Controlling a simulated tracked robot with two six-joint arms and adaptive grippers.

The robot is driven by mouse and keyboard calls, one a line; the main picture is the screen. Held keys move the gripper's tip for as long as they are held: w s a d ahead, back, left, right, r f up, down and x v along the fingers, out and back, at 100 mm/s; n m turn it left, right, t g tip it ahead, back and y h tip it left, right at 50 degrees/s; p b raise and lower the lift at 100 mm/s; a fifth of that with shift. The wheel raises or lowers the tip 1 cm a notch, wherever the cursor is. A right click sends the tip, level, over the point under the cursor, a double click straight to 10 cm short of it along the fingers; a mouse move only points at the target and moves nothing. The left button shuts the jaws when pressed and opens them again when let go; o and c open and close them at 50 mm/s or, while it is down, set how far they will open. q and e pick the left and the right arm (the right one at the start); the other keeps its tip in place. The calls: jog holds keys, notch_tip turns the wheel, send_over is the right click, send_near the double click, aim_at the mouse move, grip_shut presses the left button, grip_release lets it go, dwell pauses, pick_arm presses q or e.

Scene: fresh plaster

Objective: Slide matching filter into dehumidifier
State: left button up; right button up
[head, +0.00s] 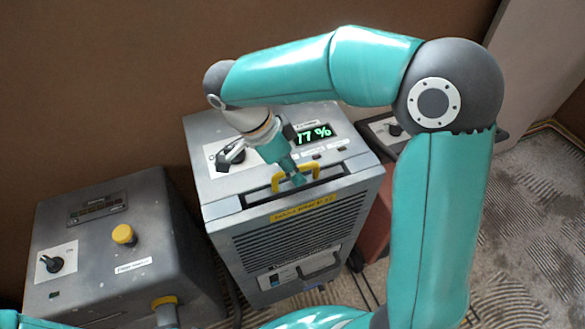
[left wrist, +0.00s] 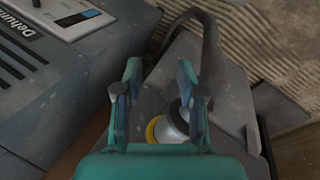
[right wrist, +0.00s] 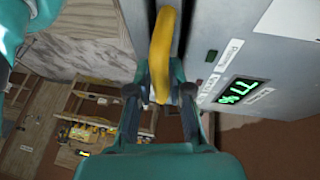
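The dehumidifier (head: 300,235) is a grey box with a vented front, and its green display reads 77 %. A long dark slot crosses its top near the front edge. The filter's yellow handle (head: 296,176) stands over this slot; the filter's body is hidden below it. My right gripper (head: 297,181) reaches down onto the handle. In the right wrist view the yellow handle (right wrist: 161,50) lies between the fingers, which look closed on it. My left gripper (left wrist: 160,75) is open and empty in the left wrist view, with the dehumidifier (left wrist: 45,95) to its left.
A second grey machine (head: 100,245) with a yellow button and a black knob stands left of the dehumidifier. Another device (head: 378,128) stands behind right. A brown wall closes the back. A wooden rack (right wrist: 95,110) shows in the right wrist view. Patterned carpet lies right.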

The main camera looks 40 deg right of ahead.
jog(key=o, duration=0.3)
jog(key=v, duration=1.2)
dwell(0.3)
